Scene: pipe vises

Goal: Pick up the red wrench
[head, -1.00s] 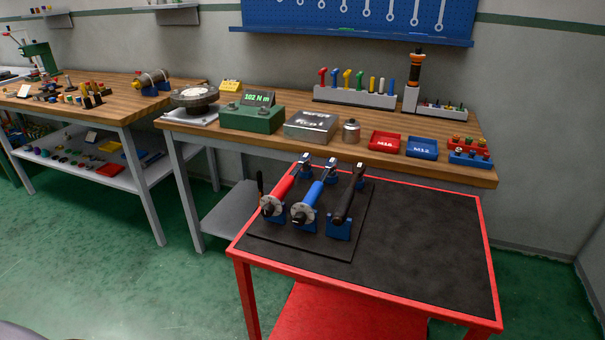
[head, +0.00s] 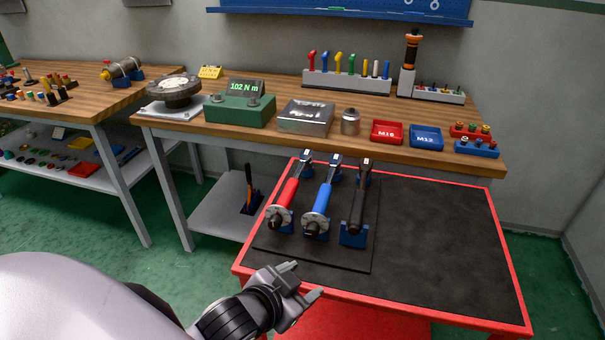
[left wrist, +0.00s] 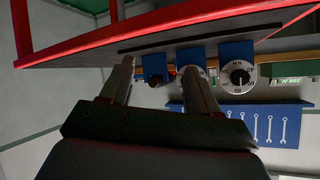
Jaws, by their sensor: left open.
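The red wrench (head: 287,197) lies in blue holders on a dark mat on the red-edged cart, leftmost of three wrenches in the head view. A blue wrench (head: 322,203) and a black wrench (head: 357,208) lie to its right. My left gripper (head: 302,280) is open and empty in front of the cart's near edge, nearer to me than the wrenches. In the left wrist view its two fingers (left wrist: 157,82) stand apart with nothing between them. Round wrench ends show beyond them, such as the dial (left wrist: 239,76) at the right. My right gripper is not in view.
The cart top (head: 450,240) is bare to the right of the mat. Behind it a wooden bench (head: 270,121) holds a green torque display (head: 240,108), a metal box (head: 306,117), a red tray (head: 387,132) and a blue tray (head: 425,137). The cart's red rim is close to the gripper.

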